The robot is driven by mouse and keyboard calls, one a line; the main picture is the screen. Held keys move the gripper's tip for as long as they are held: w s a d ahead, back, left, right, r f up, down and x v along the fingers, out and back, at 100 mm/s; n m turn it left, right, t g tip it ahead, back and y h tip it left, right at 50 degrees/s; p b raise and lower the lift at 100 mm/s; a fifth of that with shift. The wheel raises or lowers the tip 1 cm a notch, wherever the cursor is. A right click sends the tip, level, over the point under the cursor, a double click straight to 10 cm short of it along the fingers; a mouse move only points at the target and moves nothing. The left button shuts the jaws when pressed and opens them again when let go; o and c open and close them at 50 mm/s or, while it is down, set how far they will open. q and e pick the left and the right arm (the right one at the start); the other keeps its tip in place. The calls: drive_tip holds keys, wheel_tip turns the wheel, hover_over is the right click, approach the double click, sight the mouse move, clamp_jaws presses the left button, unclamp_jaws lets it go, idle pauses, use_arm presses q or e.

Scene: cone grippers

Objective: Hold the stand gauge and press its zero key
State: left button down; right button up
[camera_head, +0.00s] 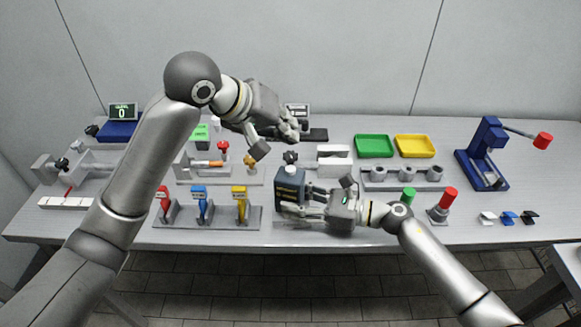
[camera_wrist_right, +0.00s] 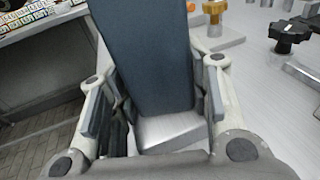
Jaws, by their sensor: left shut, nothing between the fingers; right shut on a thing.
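The stand gauge (camera_head: 288,190) is a dark slate-blue upright body with a pale top, near the front middle of the bench. My right gripper (camera_head: 308,203) reaches it from the right and is shut on it. In the right wrist view the gauge's dark body (camera_wrist_right: 150,55) stands between the two fingers, above a silver block. My left gripper (camera_head: 262,148) is shut and empty, held in the air behind and up-left of the gauge, apart from it. I cannot make out the zero key.
A rack with red, blue and yellow handles (camera_head: 200,207) stands left of the gauge. Green (camera_head: 374,146) and yellow (camera_head: 415,146) trays lie behind to the right. A blue press (camera_head: 482,158) with a red-ended lever stands far right. A red-topped post (camera_head: 447,199) is near my right arm.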

drive_tip(key=shift+f, duration=0.1)
drive_tip(key=o, duration=0.9)
drive_tip(key=shift+c, duration=0.2)
drive_tip(key=shift+d, duration=0.1)
